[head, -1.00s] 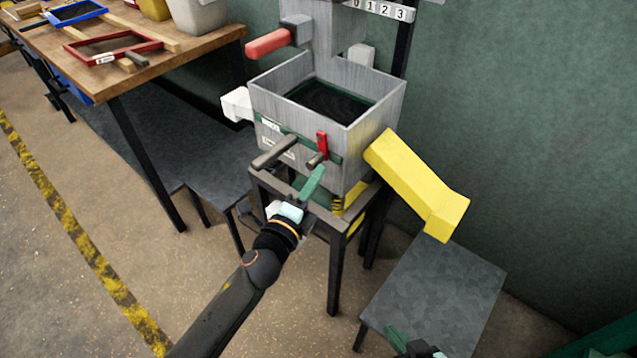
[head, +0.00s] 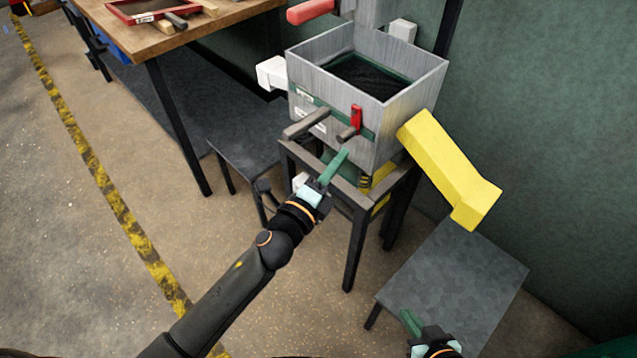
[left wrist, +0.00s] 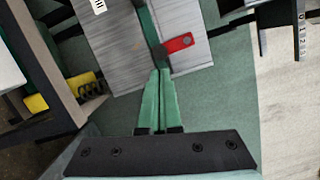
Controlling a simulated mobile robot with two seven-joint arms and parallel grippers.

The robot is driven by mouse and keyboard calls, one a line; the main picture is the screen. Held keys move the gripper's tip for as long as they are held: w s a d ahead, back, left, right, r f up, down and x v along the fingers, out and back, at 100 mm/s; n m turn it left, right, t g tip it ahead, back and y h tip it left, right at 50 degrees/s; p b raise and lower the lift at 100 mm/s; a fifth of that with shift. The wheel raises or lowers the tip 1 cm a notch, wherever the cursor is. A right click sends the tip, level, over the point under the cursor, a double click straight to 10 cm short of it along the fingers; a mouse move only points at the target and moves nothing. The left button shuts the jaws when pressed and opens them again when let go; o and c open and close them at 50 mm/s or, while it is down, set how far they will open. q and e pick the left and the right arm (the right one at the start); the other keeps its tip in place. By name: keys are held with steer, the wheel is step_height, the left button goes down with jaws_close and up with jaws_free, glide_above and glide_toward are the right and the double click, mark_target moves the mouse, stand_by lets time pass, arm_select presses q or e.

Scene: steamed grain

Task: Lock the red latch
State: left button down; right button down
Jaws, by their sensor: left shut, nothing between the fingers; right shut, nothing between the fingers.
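The red latch (head: 356,117) is a small red bar on the front of the grey metal box (head: 418,84), beside a short dark grey peg (head: 346,134). In the left wrist view the red latch (left wrist: 180,44) lies just beyond my fingertips, by a green strip (left wrist: 150,30). My left gripper (head: 338,162) is shut and empty, its green fingers pointing up at the box front just below the latch. Whether the fingertips touch the box I cannot tell. My right gripper (head: 408,318) is shut and empty at the bottom, over the low grey table.
A dark grey bar (head: 306,124) sticks out of the box front left of the latch. A yellow chute (head: 446,170) slopes off the right side. The box stands on a dark stand (head: 358,235). A low grey table (head: 465,270) is at right, a wooden workbench (head: 190,38) at upper left.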

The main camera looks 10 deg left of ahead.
arm_select(q)
steer(key=v, duration=0.9)
steer(key=shift+s+a+b, duration=0.2)
steer(key=shift+s+b, duration=0.15)
steer(key=shift+b, duration=0.05)
steer(key=shift+f, duration=0.1)
